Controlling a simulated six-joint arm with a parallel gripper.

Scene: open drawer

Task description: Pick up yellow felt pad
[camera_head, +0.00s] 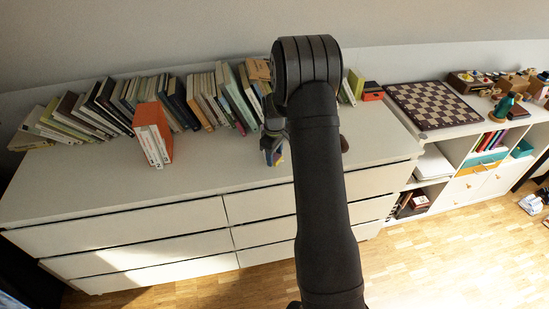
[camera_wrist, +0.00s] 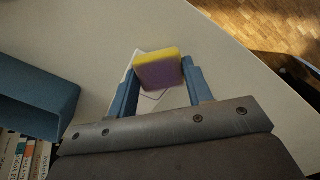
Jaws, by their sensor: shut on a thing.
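The felt pad (camera_wrist: 158,72) is a small block with a yellow top edge and a purple face in the wrist view. My gripper (camera_wrist: 159,78) has two blue fingers, one on each side of the pad, and is shut on it. The pad appears in front of the pale dresser top; its height above the surface is hard to tell. In the head view my gripper (camera_head: 273,150) is over the dresser top, partly hidden by my arm, and the pad is too small to make out clearly.
The white dresser (camera_head: 215,180) carries a row of books (camera_head: 160,98) along the wall and an orange-and-white book group (camera_head: 153,135) to the left. A chessboard (camera_head: 432,104) lies at right. A blue box-like object (camera_wrist: 38,95) and a pale sheet (camera_wrist: 150,98) show in the wrist view.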

